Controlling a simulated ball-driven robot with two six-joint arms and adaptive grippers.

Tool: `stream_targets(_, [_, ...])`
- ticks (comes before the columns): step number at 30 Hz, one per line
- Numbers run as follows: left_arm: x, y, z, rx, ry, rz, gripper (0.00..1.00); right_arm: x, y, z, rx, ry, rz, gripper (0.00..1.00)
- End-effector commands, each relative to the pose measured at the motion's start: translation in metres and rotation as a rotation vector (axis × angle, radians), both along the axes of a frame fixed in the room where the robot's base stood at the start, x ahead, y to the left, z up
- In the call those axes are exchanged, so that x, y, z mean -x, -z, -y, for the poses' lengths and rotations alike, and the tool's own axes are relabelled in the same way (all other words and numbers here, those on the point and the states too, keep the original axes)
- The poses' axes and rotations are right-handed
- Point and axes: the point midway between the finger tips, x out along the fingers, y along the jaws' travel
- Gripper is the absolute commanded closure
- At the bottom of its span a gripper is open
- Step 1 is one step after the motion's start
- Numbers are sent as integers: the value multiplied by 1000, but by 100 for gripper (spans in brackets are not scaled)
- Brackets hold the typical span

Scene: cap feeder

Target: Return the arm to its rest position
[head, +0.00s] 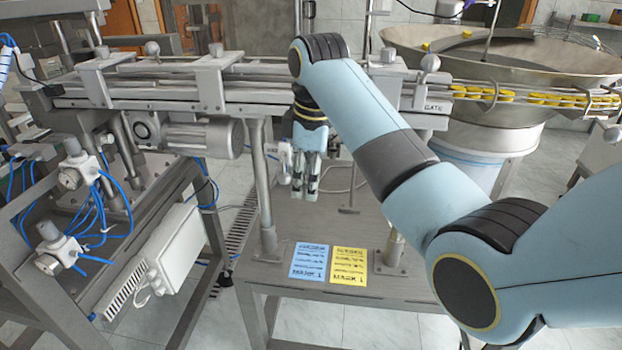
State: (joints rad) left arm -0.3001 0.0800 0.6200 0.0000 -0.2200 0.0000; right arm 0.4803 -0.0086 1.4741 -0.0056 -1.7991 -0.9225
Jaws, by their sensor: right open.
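My right arm comes in from the right side of the head view and reaches up to the middle. Its gripper (305,188) hangs down in front of the conveyor rail, above the grey metal table (370,293). The gripper is open and nothing shows between its fingers. Its fingertips are apart from the table top. My left gripper does not show.
The conveyor rail (170,92) runs across behind my arm, with a plate marked GATE (433,107). Yellow caps (483,93) line the chute from the bowl feeder (530,58). Blue (309,261) and yellow (349,266) cards lie on the table.

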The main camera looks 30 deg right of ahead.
Motion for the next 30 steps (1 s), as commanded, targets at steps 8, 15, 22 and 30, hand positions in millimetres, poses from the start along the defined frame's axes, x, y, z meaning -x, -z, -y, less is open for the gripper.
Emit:
stream_targets(8, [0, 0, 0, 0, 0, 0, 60, 7, 5, 2, -1, 27, 6, 50])
stream_targets(15, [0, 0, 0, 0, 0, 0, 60, 7, 5, 2, -1, 26, 5, 50])
stream_targets(22, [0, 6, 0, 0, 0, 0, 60, 12, 18, 2, -1, 26, -8, 50])
stream_targets(30, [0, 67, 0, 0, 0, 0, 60, 96, 175, 11, 15, 31, -221, 50])
